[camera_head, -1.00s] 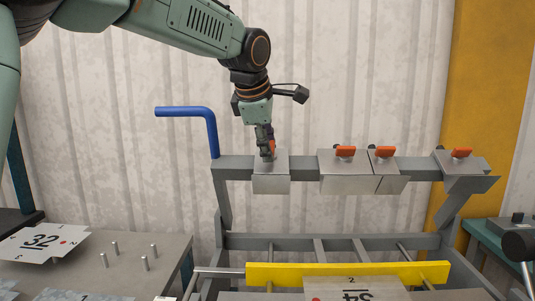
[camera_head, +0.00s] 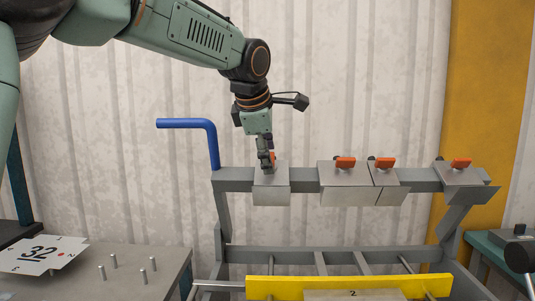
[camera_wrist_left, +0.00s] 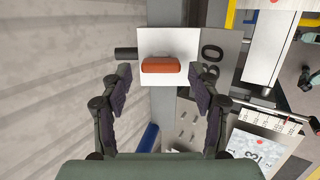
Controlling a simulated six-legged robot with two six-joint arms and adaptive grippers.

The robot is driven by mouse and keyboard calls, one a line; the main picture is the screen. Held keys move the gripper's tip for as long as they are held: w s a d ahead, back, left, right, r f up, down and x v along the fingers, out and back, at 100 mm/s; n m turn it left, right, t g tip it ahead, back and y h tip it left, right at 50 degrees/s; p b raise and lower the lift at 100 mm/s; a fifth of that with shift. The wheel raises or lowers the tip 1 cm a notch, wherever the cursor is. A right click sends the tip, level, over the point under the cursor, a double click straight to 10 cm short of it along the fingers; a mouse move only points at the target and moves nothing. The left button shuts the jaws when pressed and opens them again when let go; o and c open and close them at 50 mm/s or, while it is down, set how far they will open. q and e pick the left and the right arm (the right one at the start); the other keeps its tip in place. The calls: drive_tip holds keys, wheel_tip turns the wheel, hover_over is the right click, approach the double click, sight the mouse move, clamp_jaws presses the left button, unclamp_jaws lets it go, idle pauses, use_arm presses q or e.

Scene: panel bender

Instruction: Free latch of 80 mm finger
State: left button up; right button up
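The 80 mm finger (camera_head: 271,195) is a grey bent plate clamped at the left end of the grey beam. Its orange latch (camera_head: 272,156) is partly hidden behind my left gripper (camera_head: 267,166) in the head view. My right gripper is in neither view.
Several more fingers with orange latches (camera_head: 345,163) sit to the right along the beam (camera_head: 235,180). A blue bent bar (camera_head: 190,124) rises left of the finger. A yellow bar (camera_head: 300,283) crosses lower front. A table (camera_head: 140,280) with pins stands at left.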

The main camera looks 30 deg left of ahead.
sight(267, 179)
use_arm(q)
drive_tip(key=shift+w+f, duration=0.15)
drive_tip(key=shift+f, duration=0.05)
wheel_tip(267, 179, up, 10)
idle(0.6)
